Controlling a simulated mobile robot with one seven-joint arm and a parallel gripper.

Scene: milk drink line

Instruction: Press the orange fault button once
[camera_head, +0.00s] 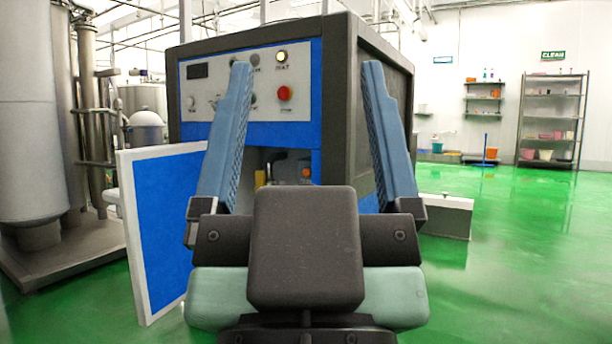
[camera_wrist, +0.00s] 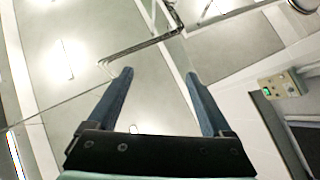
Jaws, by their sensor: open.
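A dark machine cabinet (camera_head: 362,110) with a blue front stands ahead in the head view. Its pale control panel (camera_head: 222,98) carries a red round button (camera_head: 284,93), a lit yellowish lamp (camera_head: 281,56) and several small knobs. In the open bay below, a small orange round part (camera_head: 306,172) shows; I cannot tell surely whether it is the fault button. My gripper (camera_head: 307,68) is open and empty, pointing up in front of the cabinet, its fingers apart. The left finger hides part of the panel. My gripper (camera_wrist: 158,74) also shows open in the wrist view, against the ceiling.
A blue panel door with a white frame (camera_head: 163,228) stands open left of the bay. Steel tanks (camera_head: 28,120) stand at far left. A low grey box (camera_head: 447,216) is right of the cabinet. Green floor (camera_head: 530,260) is clear at right. Shelves (camera_head: 552,118) line the back wall.

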